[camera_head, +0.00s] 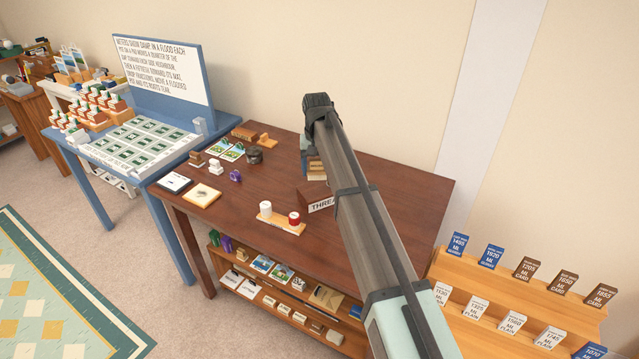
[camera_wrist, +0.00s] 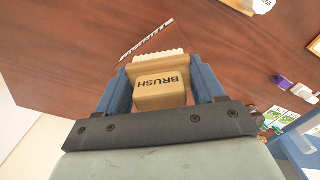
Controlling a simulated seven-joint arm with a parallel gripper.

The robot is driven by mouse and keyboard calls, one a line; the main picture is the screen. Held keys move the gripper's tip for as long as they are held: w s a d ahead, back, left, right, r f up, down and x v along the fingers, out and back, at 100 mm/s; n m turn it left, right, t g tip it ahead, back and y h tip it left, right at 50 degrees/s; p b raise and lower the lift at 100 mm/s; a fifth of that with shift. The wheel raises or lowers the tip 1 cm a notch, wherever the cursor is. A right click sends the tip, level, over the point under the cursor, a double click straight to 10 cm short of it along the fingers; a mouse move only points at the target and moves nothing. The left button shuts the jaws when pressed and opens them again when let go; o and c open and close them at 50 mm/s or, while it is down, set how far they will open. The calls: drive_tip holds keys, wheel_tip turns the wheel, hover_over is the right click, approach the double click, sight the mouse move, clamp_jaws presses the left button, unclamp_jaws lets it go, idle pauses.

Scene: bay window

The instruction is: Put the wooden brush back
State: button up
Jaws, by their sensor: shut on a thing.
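The wooden brush (camera_wrist: 160,87) is tan with pale bristles along its far edge and the word BRUSH on its face. In the wrist view my gripper (camera_wrist: 162,78) is shut on it, with one blue finger at each side. In the head view my gripper (camera_head: 307,150) is over the back part of the brown table (camera_head: 380,190). My arm partly hides it there, and a tan piece of the brush (camera_head: 316,167) shows beside a blue finger. A white strip with lettering (camera_wrist: 147,42) lies beyond the bristles; I cannot read it clearly.
A wooden tray with red and white spools (camera_head: 280,220) sits at the front. A dark pot (camera_head: 254,155), a purple item (camera_head: 235,175) and cards (camera_head: 232,152) are left. My arm covers part of the table's right side.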

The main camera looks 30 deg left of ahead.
drive_tip(key=w+d+f+m, duration=0.3)
drive_tip(key=w+d, duration=0.8)
drive_tip(key=w, duration=0.4)
drive_tip(key=shift+w+a+f+m, duration=0.15)
drive_tip(key=shift+f+m, duration=0.4)
drive_tip(key=shift+f, duration=1.15)
drive_tip(key=shift+w+f+m, duration=0.25)
drive_tip(key=shift+f+m, duration=0.35)
drive_tip(key=shift+f, duration=1.1)
drive_tip(key=shift+w+a+f+m, duration=0.15)
drive_tip(key=shift+f+m, duration=0.4)
drive_tip(key=shift+f, duration=1.15)
drive_tip(key=shift+f, duration=0.2)
drive_tip(key=o, duration=1)
wheel_tip(320, 180, up, 12)
drive_tip(key=shift+r, duration=0.2)
